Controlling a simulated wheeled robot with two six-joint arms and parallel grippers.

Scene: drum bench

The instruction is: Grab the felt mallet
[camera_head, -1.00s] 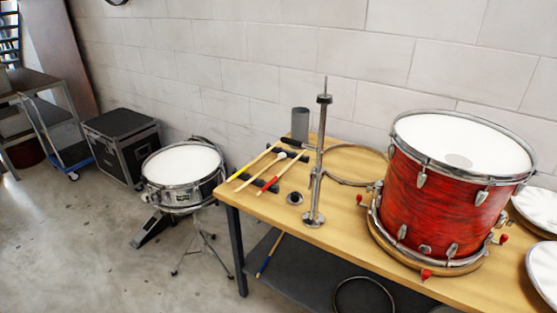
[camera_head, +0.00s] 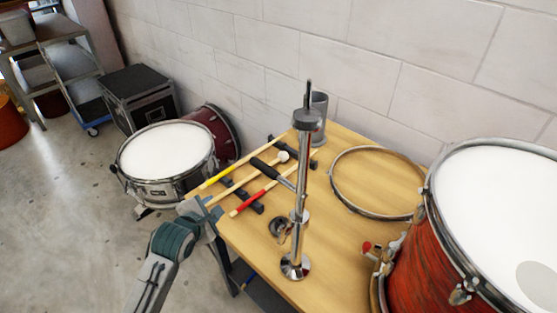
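The felt mallet (camera_head: 282,156) has a round white head and a pale wooden shaft. It lies on a black rack between two sticks, its shaft end pointing toward the lower left. My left gripper (camera_head: 209,206) is at the table's left edge, close by the shaft end. Its fingers look spread apart, with the shaft end near the gap; I cannot tell whether they touch it. My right gripper is not in view.
A yellow-marked stick (camera_head: 215,180) and a red-marked stick (camera_head: 252,198) lie beside the mallet. A metal stand (camera_head: 300,200) rises just right of them. A snare drum (camera_head: 165,150) stands left, a red drum (camera_head: 430,250) right. A hoop (camera_head: 335,190) lies on the table.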

